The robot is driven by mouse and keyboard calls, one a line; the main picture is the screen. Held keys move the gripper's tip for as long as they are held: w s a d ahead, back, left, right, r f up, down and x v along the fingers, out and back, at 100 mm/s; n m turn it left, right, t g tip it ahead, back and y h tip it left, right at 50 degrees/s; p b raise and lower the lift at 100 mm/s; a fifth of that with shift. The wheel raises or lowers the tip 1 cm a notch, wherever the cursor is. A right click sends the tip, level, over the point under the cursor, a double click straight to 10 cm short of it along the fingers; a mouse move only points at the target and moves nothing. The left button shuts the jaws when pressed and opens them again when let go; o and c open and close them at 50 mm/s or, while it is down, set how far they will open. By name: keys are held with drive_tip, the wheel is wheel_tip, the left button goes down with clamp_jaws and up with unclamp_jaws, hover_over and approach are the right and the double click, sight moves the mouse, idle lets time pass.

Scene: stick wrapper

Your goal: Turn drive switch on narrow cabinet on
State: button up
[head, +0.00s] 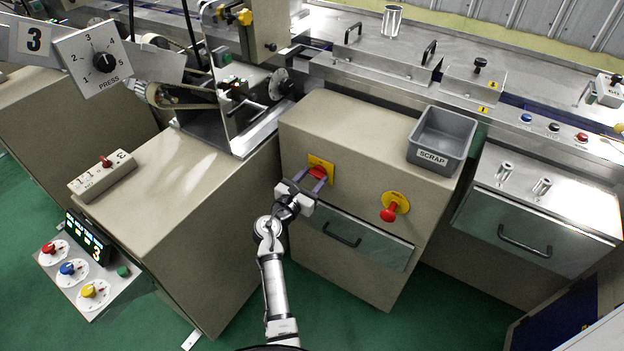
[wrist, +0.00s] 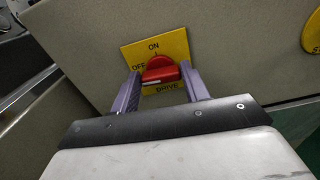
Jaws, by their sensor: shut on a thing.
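The narrow cabinet (head: 345,135) is beige and stands in the middle of the head view. On its front is a yellow plate (wrist: 176,46) marked ON at the top, OFF at the left and DRIVE below. The red drive switch (wrist: 160,70) sits on this plate; it also shows in the head view (head: 318,172). My gripper (wrist: 160,84) has one finger on each side of the red knob and is shut on it. The knob's wide face lies roughly level in the wrist view. I cannot tell for sure which mark it points to.
A red stop-type button (head: 390,212) on a yellow disc is right of the switch. A drawer (head: 350,238) with a black handle lies below. A grey SCRAP bin (head: 440,140) stands on the cabinet top. Green floor (head: 335,320) is clear in front.

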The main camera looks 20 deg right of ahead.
drive_tip(key=m+b, duration=0.1)
drive_tip(key=m, duration=0.1)
drive_tip(key=m+b, duration=0.2)
drive_tip(key=shift+f+m, duration=0.2)
drive_tip(key=shift+m, duration=0.1)
drive_tip(key=m+b, duration=0.3)
drive_tip(key=m, duration=0.1)
drive_tip(key=shift+s+f+m, duration=0.1)
drive_tip(key=shift+s+m, duration=0.05)
drive_tip(key=shift+m, duration=0.15)
drive_tip(key=m+b, duration=0.4)
drive_tip(key=shift+d+f, duration=0.1)
drive_tip(key=shift+m+b, duration=1.35)
drive_tip(key=shift+m, duration=0.65)
drive_tip(key=o, duration=1)
drive_tip(key=b+v, duration=0.1)
drive_tip(key=v, duration=1.3)
drive_tip(key=shift+d+b, duration=0.1)
drive_tip(key=shift+b, duration=0.2)
